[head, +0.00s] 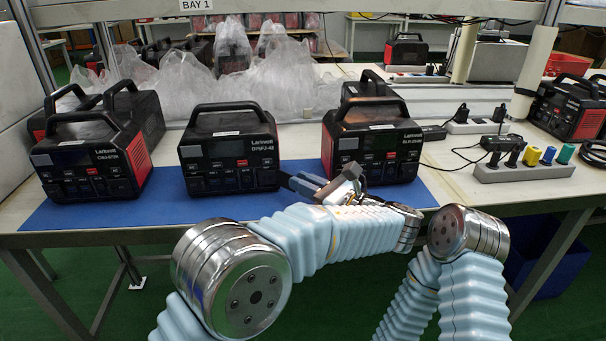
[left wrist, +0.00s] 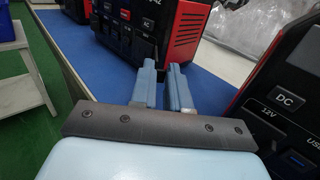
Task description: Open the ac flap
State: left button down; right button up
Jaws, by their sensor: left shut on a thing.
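Three black and red power stations face me on the blue mat (head: 230,207): a left one (head: 85,160), a middle one (head: 228,150) and a right one (head: 372,140). Dark panels and sockets show on their fronts. My right gripper is out of view.
Clear plastic bags (head: 270,80) stand behind the stations. A grey power strip (head: 525,170) with coloured plugs and cables lies to the right. The table's front edge runs just before the mat.

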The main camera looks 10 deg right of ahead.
pick_arm(q)
jog(key=shift+w, duration=0.1)
dwell(0.4)
jog(key=c, duration=1.2)
grip_release()
jog(key=shift+a, duration=0.1)
jog(key=shift+o, duration=0.2)
